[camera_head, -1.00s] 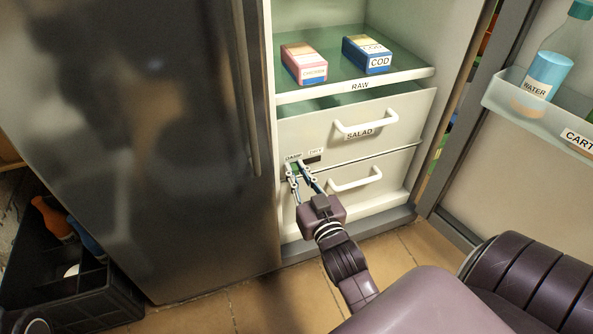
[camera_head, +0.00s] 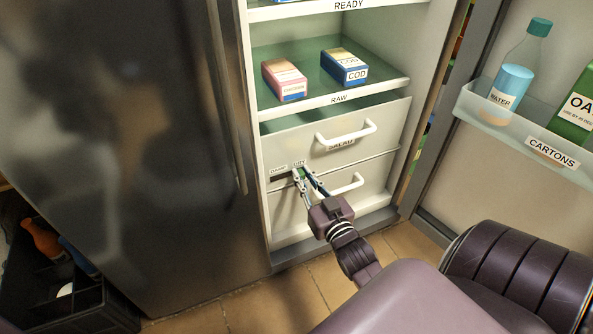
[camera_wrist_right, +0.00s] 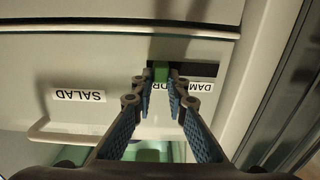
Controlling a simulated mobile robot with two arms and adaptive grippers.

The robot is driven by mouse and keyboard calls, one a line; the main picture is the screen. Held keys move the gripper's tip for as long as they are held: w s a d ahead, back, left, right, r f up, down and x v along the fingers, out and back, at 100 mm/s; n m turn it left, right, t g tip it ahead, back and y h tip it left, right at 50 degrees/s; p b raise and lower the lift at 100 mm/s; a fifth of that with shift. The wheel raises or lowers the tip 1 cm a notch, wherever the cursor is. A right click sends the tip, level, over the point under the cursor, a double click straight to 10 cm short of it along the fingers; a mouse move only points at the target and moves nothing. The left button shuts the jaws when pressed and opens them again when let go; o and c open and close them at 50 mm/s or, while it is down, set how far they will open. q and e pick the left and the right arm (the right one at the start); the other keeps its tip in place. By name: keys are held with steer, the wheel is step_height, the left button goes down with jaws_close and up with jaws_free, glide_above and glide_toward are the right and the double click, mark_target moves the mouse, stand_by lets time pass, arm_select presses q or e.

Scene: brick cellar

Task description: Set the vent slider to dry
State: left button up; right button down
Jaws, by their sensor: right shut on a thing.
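The vent slider is a small green knob (camera_wrist_right: 161,73) in a dark slot (camera_head: 281,179) on the front of the white drawers inside the fridge. The slot has a DAMP label (camera_head: 278,169) above its left end and a DRY label (camera_head: 299,162) above its right end. My right gripper (camera_head: 303,173) is shut on the knob, which is under the DRY label, at or close to that end. In the right wrist view the picture is turned over, the blue-padded fingers flank the knob, and they partly hide both labels. My left gripper is not in view.
The SALAD drawer handle (camera_head: 346,134) and a lower handle (camera_head: 350,186) stick out near my right gripper. A shelf (camera_head: 335,103) above holds two boxes. The open door (camera_head: 520,190) stands at the right, and a dark closed door (camera_head: 120,150) at the left.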

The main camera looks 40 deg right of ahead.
steer(key=shift+d, duration=0.2)
steer(key=c, duration=2.2)
jaws_free()
steer(key=shift+o, duration=0.2)
steer(key=v, duration=1.2)
